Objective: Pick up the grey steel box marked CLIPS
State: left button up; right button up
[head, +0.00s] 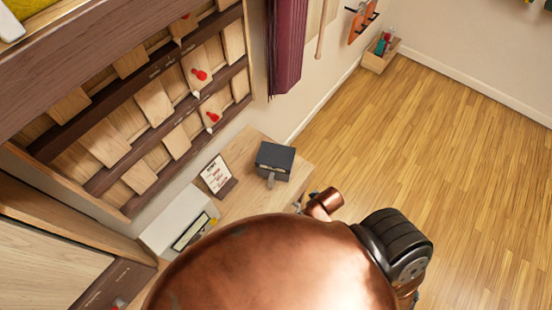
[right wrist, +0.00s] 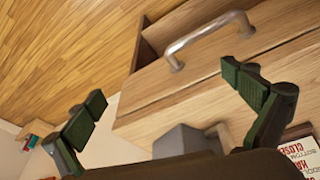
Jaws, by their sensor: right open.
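A dark grey box (head: 275,158) stands on the light wooden desk top (head: 240,195) in the head view, with a small grey part sticking out at its front. In the right wrist view a grey box (right wrist: 184,141) shows low between my fingers, partly hidden by my wrist; no marking on it can be read. My right gripper (right wrist: 163,87) is open, with its two dark green fingers wide apart and nothing between the pads. In the head view my copper arm covers most of the right gripper. My left gripper is in neither view.
A small sign (head: 217,175) stands beside the box. A drawer front with a metal handle (right wrist: 208,40) shows in the right wrist view. A wall rack (head: 150,105) with wooden slats rises behind the desk. The wooden floor (head: 440,130) is clear at right.

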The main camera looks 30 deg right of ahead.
jog(key=w+a+r+n+p, duration=0.1)
jog(key=w+r+p, duration=0.15)
jog(key=r, duration=0.45)
notch_tip(320, 180, up, 8)
jog(key=n+y+p, duration=0.2)
jog(key=n+y, duration=0.2)
jog(key=n, duration=0.3)
send_over(276, 156)
jog(key=s+d, duration=0.2)
jog(key=d, duration=0.1)
jog(key=shift+a+f, duration=0.15)
jog(key=shift+a, duration=0.1)
jog(key=p+x, duration=0.1)
jog(key=x, duration=0.6)
jog(key=shift+w+a+f, duration=0.15)
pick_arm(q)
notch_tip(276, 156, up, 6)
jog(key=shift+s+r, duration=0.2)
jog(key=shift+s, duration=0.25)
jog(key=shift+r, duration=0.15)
pick_arm(e)
jog(key=shift+f, duration=0.25)
jog(key=shift+c, duration=0.4)
jog(key=c, duration=1.9)
jog(key=shift+c, duration=0.5)
